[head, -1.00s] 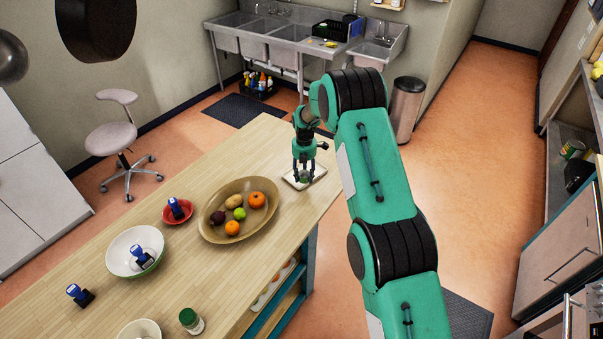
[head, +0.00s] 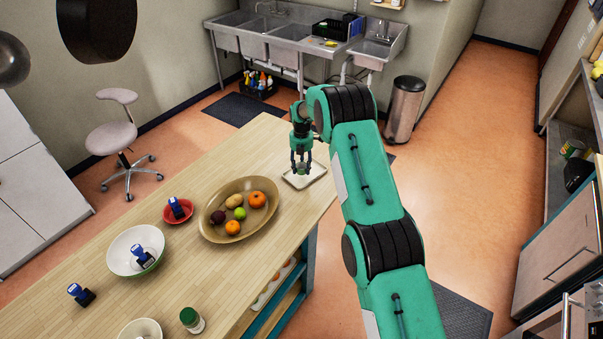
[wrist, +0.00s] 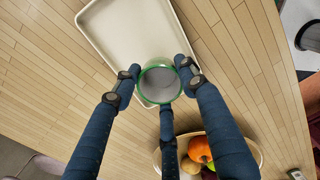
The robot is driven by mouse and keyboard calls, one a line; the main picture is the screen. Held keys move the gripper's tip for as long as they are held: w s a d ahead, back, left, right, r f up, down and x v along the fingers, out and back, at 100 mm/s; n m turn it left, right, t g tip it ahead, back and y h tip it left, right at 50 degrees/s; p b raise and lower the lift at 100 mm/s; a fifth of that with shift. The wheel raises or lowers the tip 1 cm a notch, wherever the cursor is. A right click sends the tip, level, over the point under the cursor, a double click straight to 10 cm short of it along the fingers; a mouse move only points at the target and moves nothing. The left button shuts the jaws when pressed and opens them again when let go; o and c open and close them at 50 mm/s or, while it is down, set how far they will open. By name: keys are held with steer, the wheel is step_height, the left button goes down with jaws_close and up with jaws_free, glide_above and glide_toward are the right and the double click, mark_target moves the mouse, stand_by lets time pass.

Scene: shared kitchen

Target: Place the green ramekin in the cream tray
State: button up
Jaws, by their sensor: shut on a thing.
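The green ramekin (wrist: 158,83) is held between the fingers of my gripper (wrist: 157,76) in the wrist view. Its green rim and grey inside face the camera. In the head view the ramekin (head: 302,168) is small, between the fingertips of my gripper (head: 301,164). The cream tray (wrist: 125,30) lies flat on the wooden counter, and its bare floor shows. It also appears in the head view (head: 308,180), at the counter's far end. The ramekin overlaps the tray's near end in the wrist view and seems a little above it; the exact gap is unclear.
An oval fruit bowl (head: 211,226) stands close to the tray. A red bowl (head: 168,213), a white bowl (head: 118,258) and a green-lidded jar (head: 192,321) stand further along the counter (head: 90,235). The counter's right edge is near the tray.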

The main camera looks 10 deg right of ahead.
mark_target(301, 172)
steer(key=shift+f, duration=1.75)
steer(key=shift+f, duration=0.15)
steer(key=o, duration=0.9)
step_height(301, 172, up, 12)
steer(key=shift+b, duration=0.3)
steer(key=shift+r, duration=0.2)
